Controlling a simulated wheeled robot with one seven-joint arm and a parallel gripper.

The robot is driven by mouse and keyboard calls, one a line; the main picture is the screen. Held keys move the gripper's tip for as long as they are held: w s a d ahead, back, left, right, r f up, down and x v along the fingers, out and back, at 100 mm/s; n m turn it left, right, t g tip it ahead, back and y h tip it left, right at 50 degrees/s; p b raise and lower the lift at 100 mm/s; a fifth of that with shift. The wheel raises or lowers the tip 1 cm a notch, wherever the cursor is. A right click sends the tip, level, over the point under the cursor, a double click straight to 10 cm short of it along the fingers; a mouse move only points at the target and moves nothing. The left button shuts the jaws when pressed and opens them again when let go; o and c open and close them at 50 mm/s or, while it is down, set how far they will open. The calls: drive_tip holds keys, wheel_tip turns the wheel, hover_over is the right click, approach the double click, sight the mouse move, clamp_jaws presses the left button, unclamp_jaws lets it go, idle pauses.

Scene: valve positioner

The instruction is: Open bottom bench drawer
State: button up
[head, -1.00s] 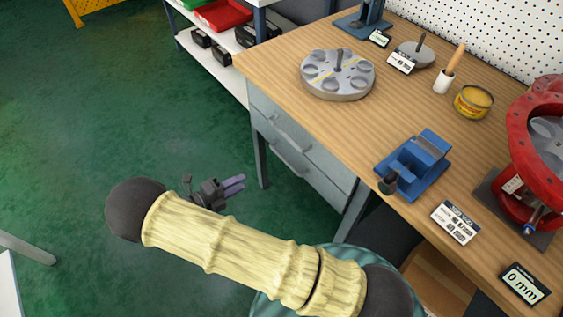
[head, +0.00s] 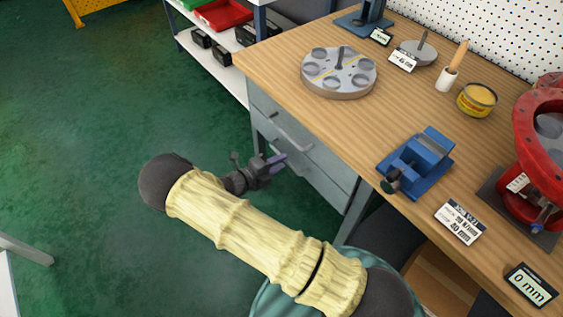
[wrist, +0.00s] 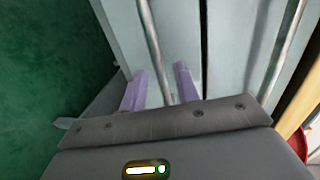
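The bottom bench drawer is a pale grey front (wrist: 180,40) with a long bar handle (wrist: 154,50), at left centre in the wrist view. My gripper (wrist: 161,80) is open, and its two purple fingers lie on either side of this handle's lower end. I cannot tell whether they touch it.
The wooden bench top (head: 330,115) overhangs the drawers and carries a round disc fixture (head: 338,75), a blue vise (head: 418,160) and a red valve (head: 540,150). A bench leg (head: 355,212) stands right of the drawers. Green floor (head: 100,120) is open at the left.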

drive_tip(key=shift+w+d+f, duration=0.15)
drive_tip(key=shift+w+d, duration=0.2)
drive_tip(key=shift+d, duration=0.35)
clamp_jaws()
drive_tip(key=shift+s, duration=0.1)
